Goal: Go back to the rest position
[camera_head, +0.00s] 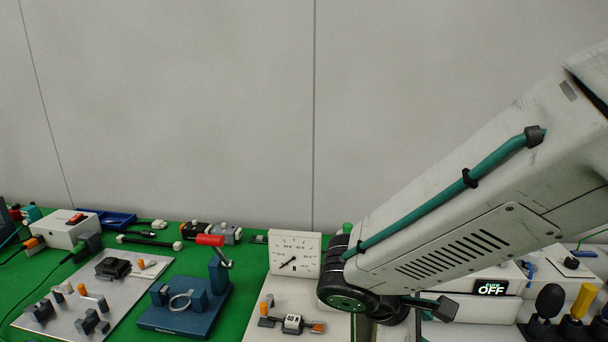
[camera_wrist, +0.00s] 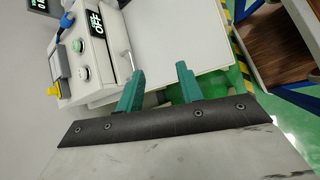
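My gripper (camera_wrist: 160,92) shows in the wrist view with its two teal fingers spread apart and nothing between them. The fingers appear over a pale bench surface, beside a white control box (camera_wrist: 95,60) with an OFF display, round buttons and a metal handle. In the head view my arm reaches down from the upper right to a dark joint near the bench. The gripper's fingers cannot be made out there, as the arm hides that area.
The green bench holds a dial gauge (camera_head: 295,254), a blue fixture with a red-handled lever (camera_head: 210,240), a metal plate with clamps (camera_head: 75,315) and a white box (camera_head: 68,229). Knobbed levers (camera_head: 578,305) stand at right. A wooden-shelved rack (camera_wrist: 280,50) and yellow-black tape border the floor.

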